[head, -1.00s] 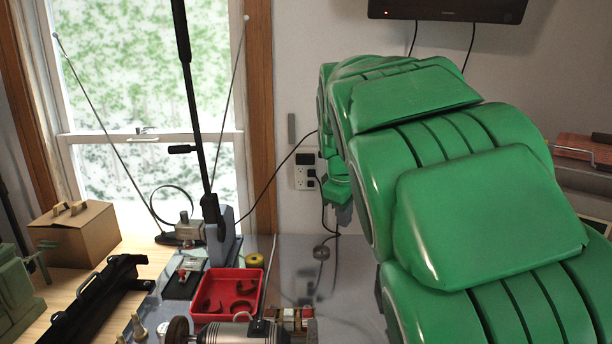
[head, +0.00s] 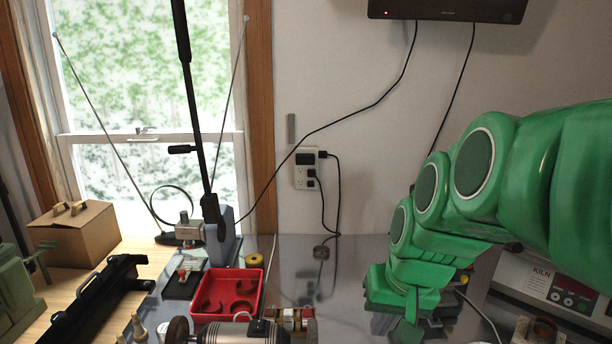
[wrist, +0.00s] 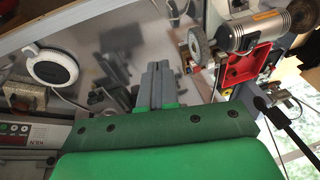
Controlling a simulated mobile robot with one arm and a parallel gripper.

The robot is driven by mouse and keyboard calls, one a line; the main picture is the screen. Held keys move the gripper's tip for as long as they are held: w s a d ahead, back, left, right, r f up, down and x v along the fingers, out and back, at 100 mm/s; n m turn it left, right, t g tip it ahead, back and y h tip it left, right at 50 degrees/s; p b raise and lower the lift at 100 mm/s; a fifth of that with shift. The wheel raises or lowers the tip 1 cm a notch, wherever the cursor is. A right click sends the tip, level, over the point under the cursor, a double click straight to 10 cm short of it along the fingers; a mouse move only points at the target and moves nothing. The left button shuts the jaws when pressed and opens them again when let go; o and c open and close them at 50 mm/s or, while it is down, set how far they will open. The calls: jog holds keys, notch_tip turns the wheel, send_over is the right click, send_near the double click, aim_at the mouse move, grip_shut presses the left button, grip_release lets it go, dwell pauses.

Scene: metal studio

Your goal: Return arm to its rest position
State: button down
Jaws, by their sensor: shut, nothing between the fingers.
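My green arm (head: 480,180) comes in from the right edge of the head view and bends down toward the grey bench. Its wrist end (head: 408,285) is low over the bench, left of the kiln, and the fingertips cannot be made out there. In the wrist view my gripper (wrist: 156,72) shows as two grey fingers close together beyond the green wrist housing. It is shut and empty, with bench surface behind the fingers.
A red tray (head: 228,291) and a bench grinder (head: 245,332) stand left of my arm. A kiln (head: 560,290) is close on its right. The bench between tray and wrist is mostly clear (head: 345,270). A round white device (wrist: 52,68) shows in the wrist view.

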jog(key=s+d+f+g+h, duration=0.1)
jog(key=s+f, duration=0.3)
jog(key=s, duration=0.4)
jog(key=s+d+f+g+h, duration=0.1)
jog(key=s+d+f+g, duration=0.1)
jog(key=s, duration=0.7)
notch_tip(320, 180, down, 2)
jog(key=shift+n+g, duration=0.3)
jog(key=shift+g, duration=0.4)
dwell(0.4)
